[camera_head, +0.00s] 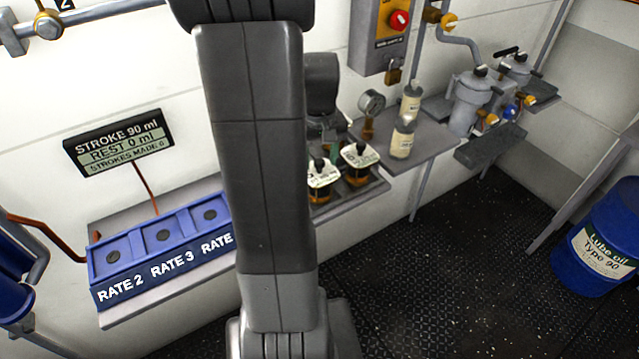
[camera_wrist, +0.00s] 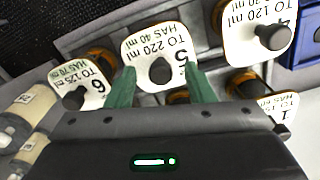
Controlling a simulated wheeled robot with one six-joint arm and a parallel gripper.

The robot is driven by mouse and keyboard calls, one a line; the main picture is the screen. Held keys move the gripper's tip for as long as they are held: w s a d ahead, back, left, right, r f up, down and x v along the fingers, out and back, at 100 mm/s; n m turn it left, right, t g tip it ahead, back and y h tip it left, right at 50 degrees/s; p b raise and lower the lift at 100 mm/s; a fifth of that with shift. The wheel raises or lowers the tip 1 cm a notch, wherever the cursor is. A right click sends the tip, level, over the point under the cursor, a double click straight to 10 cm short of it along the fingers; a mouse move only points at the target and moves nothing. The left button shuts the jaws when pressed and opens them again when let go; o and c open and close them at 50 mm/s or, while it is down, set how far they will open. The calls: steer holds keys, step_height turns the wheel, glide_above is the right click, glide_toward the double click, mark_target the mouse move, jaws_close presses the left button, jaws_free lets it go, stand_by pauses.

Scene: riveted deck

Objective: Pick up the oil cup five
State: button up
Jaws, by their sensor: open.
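Oil cup five (camera_wrist: 160,62) shows in the middle of the wrist view, with a white tag reading "5", "TO 220 ml", "HAS 40 ml" and a dark round knob. My gripper (camera_wrist: 161,84) is open, its green fingers apart on either side of the tag's near part and the knob. I cannot tell whether they touch the cup. The cup's body is mostly hidden under its tag. In the head view, two tagged amber cups show right of my arm; the left one (camera_head: 322,178) looks like cup five. My gripper's fingertips are hard to make out there.
Close neighbours are cup six (camera_wrist: 80,88), cup four (camera_wrist: 258,30) and cup one (camera_wrist: 283,108). Two cream bottles (camera_head: 402,140) stand on the shelf to the right. A blue RATE box (camera_head: 165,250) is at left. A blue oil drum (camera_head: 605,235) stands on the dark floor.

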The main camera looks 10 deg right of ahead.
steer(key=shift+f, duration=0.7)
jaws_close()
